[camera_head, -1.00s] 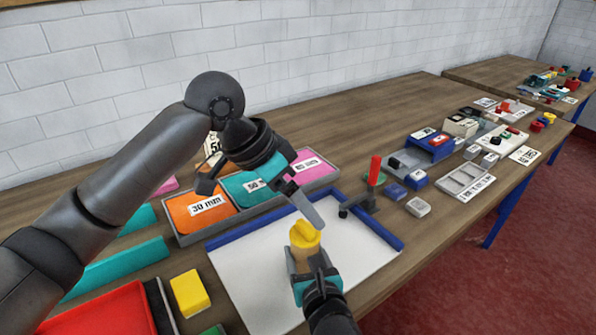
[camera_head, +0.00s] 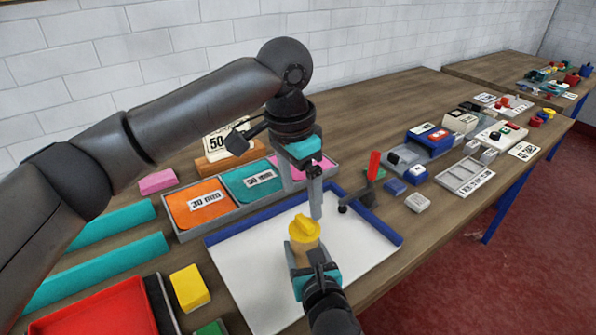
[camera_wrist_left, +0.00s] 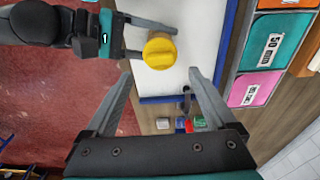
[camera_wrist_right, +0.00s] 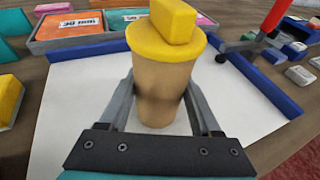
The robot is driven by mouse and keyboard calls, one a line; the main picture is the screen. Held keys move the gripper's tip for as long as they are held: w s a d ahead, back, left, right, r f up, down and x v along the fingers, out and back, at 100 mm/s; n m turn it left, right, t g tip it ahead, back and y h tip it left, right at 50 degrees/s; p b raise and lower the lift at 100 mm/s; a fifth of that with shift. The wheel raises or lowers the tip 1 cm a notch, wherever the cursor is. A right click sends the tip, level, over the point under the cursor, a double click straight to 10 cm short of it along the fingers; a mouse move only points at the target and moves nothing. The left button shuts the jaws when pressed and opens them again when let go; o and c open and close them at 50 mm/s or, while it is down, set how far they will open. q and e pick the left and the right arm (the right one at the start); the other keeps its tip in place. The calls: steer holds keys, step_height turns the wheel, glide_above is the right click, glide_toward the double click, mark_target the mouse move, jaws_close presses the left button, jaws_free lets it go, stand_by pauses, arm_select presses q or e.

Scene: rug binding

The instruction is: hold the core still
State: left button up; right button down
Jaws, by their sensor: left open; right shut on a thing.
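The core is a tan cylinder (camera_wrist_right: 160,95) with a yellow cap (camera_wrist_right: 165,38) that has a raised bar on top. It stands upright over the white board (camera_head: 245,265). My right gripper (camera_wrist_right: 160,105) is shut on the core's sides, below the cap. In the head view the yellow cap (camera_head: 304,230) shows above the right gripper. My left gripper (camera_head: 316,205) is open and empty, pointing down above and just behind the core. In the left wrist view the cap (camera_wrist_left: 160,52) lies beyond the open fingers (camera_wrist_left: 163,80), apart from them.
A blue rail (camera_head: 375,222) edges the board. Behind it is a grey tray (camera_head: 180,236) with orange, teal and pink pieces. A clamp with a red handle (camera_head: 373,165) stands at the board's back right corner. A yellow block (camera_head: 189,289) and red tray (camera_head: 95,312) lie left.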

mark_target(304, 221)
arm_select(q)
steer(key=f, duration=0.6)
steer(key=shift+w+d+f, duration=0.3)
steer(key=shift+f, duration=0.1)
steer(key=shift+c, duration=0.3)
jaws_close()
stand_by(0.5)
steer(key=shift+r, duration=4.25)
arm_select(e)
jaws_free()
